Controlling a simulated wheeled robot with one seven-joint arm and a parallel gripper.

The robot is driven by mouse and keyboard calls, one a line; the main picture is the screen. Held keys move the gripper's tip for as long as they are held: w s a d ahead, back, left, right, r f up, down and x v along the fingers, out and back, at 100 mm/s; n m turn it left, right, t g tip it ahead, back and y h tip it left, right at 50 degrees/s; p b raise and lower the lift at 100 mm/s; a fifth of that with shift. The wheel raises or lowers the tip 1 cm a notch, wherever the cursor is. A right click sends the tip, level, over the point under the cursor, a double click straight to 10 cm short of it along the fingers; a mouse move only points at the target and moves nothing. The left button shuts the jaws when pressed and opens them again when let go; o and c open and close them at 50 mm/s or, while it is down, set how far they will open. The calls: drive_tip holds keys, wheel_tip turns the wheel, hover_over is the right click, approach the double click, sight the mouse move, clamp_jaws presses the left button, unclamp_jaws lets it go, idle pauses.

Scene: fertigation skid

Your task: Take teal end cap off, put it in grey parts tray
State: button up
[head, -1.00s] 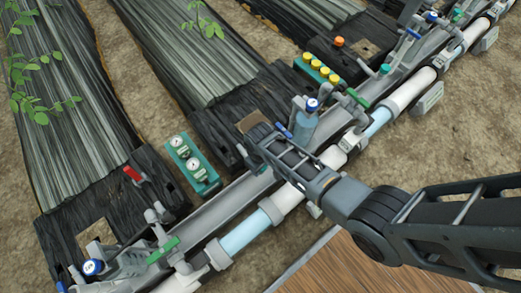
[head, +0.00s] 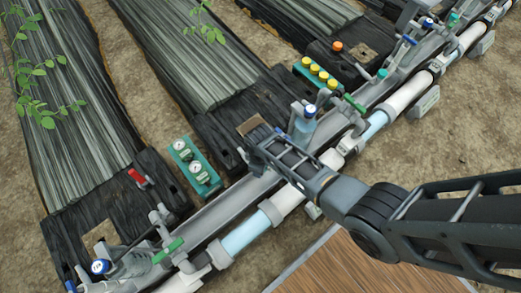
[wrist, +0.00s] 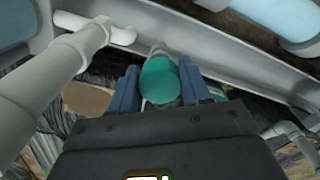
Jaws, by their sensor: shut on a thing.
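The teal end cap (wrist: 159,80) shows in the wrist view, between the two blue-grey fingers of my gripper (wrist: 160,88). My gripper is shut on it. The cap sits at the end of a short grey stub in front of the grey channel; whether it is still seated there I cannot tell. In the head view my wrist (head: 290,160) reaches over the pipe and channel, and the cap is hidden behind it. I cannot make out a grey parts tray in either view.
In the head view a teal tray with gauges (head: 183,149), a teal tray with yellow caps (head: 301,65), a red-handled valve (head: 138,177) and a blue-topped valve (head: 310,109) stand nearby.

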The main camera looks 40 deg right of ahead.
drive_tip(key=shift+r, duration=0.45)
wheel_tip(320, 180, up, 25)
drive_tip(key=p, duration=2.4)
drive_tip(key=shift+p, duration=0.35)
drive_tip(key=shift+f, duration=0.1)
